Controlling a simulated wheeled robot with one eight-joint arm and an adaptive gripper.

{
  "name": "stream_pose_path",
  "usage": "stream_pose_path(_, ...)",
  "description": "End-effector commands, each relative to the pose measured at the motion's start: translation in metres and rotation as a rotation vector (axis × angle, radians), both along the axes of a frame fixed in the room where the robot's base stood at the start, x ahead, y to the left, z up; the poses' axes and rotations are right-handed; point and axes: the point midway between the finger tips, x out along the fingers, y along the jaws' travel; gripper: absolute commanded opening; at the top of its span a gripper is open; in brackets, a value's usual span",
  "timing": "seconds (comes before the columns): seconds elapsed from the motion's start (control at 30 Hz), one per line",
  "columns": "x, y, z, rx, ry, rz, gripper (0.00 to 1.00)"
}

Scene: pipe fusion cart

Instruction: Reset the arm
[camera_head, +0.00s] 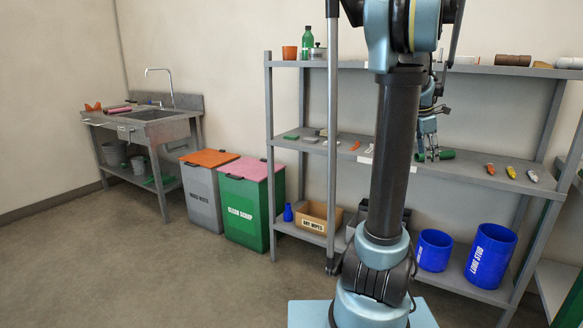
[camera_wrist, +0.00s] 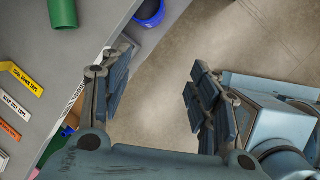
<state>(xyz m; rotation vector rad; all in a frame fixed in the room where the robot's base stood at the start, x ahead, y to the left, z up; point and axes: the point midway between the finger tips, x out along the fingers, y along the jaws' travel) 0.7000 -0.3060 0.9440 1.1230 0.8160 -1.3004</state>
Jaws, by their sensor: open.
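My gripper (camera_head: 428,150) hangs in front of the middle shelf in the head view, partly behind my arm column. In the wrist view my gripper (camera_wrist: 158,88) shows its two fingers wide apart, with bare floor between them and nothing held. A green cylinder (camera_head: 446,154) lies on the middle shelf close to the fingers in the head view. A green cylindrical thing (camera_wrist: 64,14) also shows in the wrist view at upper left, apart from the fingers.
The grey shelf unit (camera_head: 517,184) carries small coloured items. Blue buckets (camera_head: 491,256) stand on its lower shelf. Labelled strips (camera_wrist: 20,78) lie at left in the wrist view. A grey bin, a green bin (camera_head: 242,213) and a sink bench (camera_head: 157,131) stand left. The floor in front is clear.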

Motion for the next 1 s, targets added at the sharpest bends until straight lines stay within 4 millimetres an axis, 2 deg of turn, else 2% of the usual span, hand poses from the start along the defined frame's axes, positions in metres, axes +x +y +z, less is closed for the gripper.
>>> stream_pose_path(0.03, -0.008, 0.018, -0.002, 0.016, -0.019, -0.036, 0.56)
stream_pose_path(0.2, -0.038, 0.078, -0.012, 0.086, -0.093, -0.211, 0.56)
stream_pose_path(0.5, -0.099, 0.167, -0.042, 0.214, -0.195, -0.527, 0.56)
stream_pose_path(0.7, -0.145, 0.216, -0.071, 0.301, -0.24, -0.746, 0.56)
stream_pose_path(1.0, -0.214, 0.271, -0.126, 0.42, -0.273, -1.081, 0.56)
